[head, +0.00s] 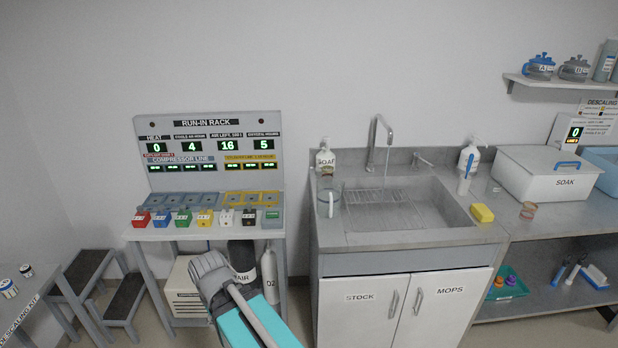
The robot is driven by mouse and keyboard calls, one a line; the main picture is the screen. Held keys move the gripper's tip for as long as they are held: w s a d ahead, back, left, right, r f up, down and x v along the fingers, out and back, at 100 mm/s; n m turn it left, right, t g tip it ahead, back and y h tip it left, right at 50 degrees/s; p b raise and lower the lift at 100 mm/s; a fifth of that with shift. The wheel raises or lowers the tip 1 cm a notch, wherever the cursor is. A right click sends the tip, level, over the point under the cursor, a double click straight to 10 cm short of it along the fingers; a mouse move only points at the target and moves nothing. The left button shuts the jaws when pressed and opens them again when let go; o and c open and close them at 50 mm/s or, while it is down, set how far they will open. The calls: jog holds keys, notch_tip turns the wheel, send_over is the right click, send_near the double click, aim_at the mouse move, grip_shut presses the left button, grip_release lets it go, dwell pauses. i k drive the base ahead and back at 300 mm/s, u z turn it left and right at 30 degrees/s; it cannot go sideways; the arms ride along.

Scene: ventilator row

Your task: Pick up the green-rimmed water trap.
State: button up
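I cannot make out a green-rimmed water trap for certain in the head view. A small clear cup (528,211) with a brownish rim stands on the counter right of the sink. A clear jar (327,174) stands at the sink's left edge, its rim colour unclear. A green labelled block (183,218) sits in the coloured row on the run-in rack, but it does not look like a cup. My arm, teal and grey, rises at the bottom centre in front of the rack. No gripper fingers show.
The run-in rack (208,122) stands left of the sink (405,215). A yellow sponge (482,213) and a white SOAK bin (548,178) are on the right counter. Step stools (88,272) and a low table corner (30,318) are at the left.

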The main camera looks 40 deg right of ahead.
aim_at(327, 175)
jog(key=u, duration=0.95)
jog(key=k, duration=0.6)
jog(key=z, duration=1.65)
jog(key=i, duration=0.2)
jog(key=u, duration=0.05)
